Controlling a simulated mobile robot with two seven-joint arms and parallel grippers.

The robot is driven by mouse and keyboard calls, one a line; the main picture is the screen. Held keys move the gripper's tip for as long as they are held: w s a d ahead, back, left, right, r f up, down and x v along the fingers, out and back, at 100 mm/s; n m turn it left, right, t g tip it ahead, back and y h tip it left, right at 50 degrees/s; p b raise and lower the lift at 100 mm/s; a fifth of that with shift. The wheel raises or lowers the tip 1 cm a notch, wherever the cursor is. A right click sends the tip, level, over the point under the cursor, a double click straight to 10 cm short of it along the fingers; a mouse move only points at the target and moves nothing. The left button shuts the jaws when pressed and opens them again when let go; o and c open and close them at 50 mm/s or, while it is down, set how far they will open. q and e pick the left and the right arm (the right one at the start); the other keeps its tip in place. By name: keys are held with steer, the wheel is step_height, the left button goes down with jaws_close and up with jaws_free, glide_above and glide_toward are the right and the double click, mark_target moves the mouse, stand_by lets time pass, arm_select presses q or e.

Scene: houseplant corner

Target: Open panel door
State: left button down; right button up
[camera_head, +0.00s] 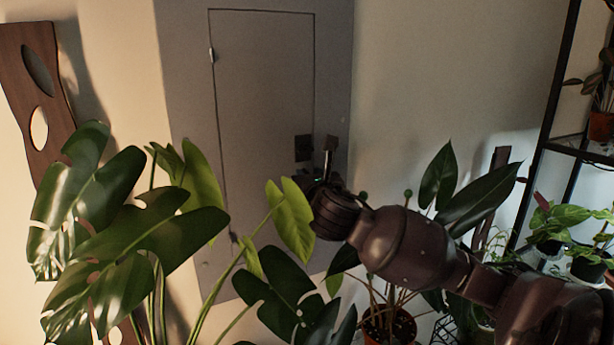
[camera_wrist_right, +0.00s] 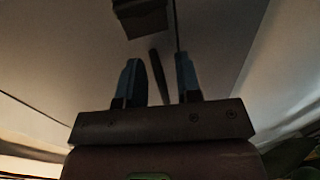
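The grey panel door (camera_head: 262,100) is on the wall in the head view and sits flush in its frame, closed. Its small dark latch (camera_head: 303,148) is near the door's right edge. My right gripper (camera_head: 327,155) is just right of and slightly below the latch, close to the panel. In the right wrist view the two fingers of my right gripper (camera_wrist_right: 158,66) are apart, with a thin dark strip between them that I cannot identify. The dark latch block (camera_wrist_right: 141,16) is ahead of the fingertips, apart from them. My left gripper is in neither view.
Large-leaved plants (camera_head: 130,225) stand in front of the panel at lower left. A potted plant (camera_head: 390,325) is below my right arm. A black shelf (camera_head: 545,140) with several pots is at right. A brown wooden board (camera_head: 28,75) is at far left.

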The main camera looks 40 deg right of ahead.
steer(key=shift+w+d, duration=0.1)
steer(key=shift+w, duration=0.05)
steer(key=shift+c, duration=0.5)
jaws_close()
steer(key=shift+r, duration=0.1)
